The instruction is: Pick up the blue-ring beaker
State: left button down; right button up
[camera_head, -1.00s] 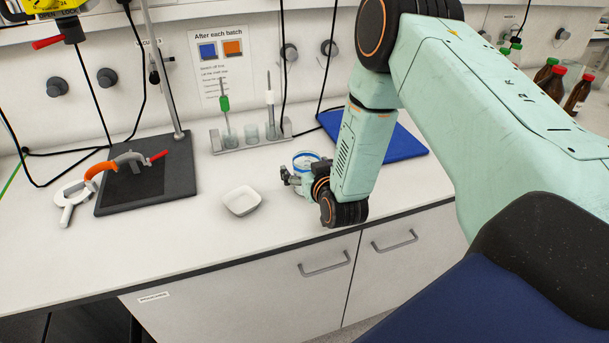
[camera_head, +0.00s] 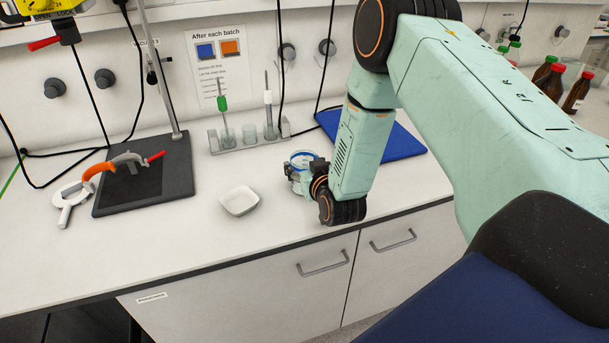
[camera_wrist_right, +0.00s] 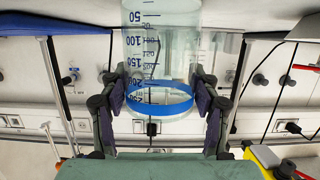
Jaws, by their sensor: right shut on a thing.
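The blue-ring beaker (camera_head: 301,158) is clear glass and stands upright on the white counter, in front of the small sample rack. Its blue band and printed volume scale show in the right wrist view (camera_wrist_right: 158,108), where it appears upside down. My right gripper (camera_wrist_right: 163,92) is shut on the beaker, one dark finger pad against each side near the blue ring. In the head view the right gripper (camera_head: 300,174) partly hides the beaker's lower right side. My left gripper is not in view.
A white weighing dish (camera_head: 239,201) lies left of the beaker. Behind are a grey rack (camera_head: 252,148) with glassware and a blue mat (camera_head: 398,146). A dark stand base (camera_head: 183,178) is at left. Brown bottles (camera_head: 577,91) stand far right. The counter's front edge is close.

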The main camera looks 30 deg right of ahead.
jog(key=shift+a+f, duration=0.1)
jog(key=shift+a, duration=0.05)
jog(key=shift+c, duration=1.4)
jog(key=shift+s, duration=0.1)
jog(key=shift+r, duration=0.2)
